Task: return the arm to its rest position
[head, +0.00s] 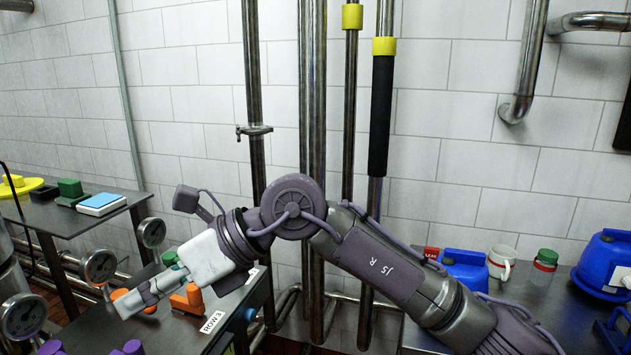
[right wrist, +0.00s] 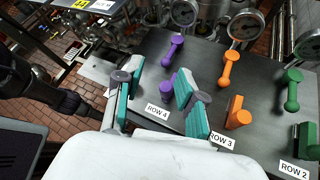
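My right arm (head: 375,262) reaches from the lower right of the head view to the left. Its right gripper (head: 145,282) is over the valve bench (head: 180,332). In the right wrist view the right gripper (right wrist: 160,78) has its teal-padded fingers apart, with nothing held between them. A purple valve handle (right wrist: 173,46) and an orange one (right wrist: 228,68) stand on the bench beyond the fingers. A purple block (right wrist: 168,84) shows between the fingers; whether they touch it, I cannot tell. My left gripper does not show.
Gauges (head: 99,265) line the bench's back. Vertical pipes (head: 312,110) stand behind my right arm. A right-hand table holds a mug (head: 500,262), a jar (head: 543,266) and blue containers (head: 605,262).

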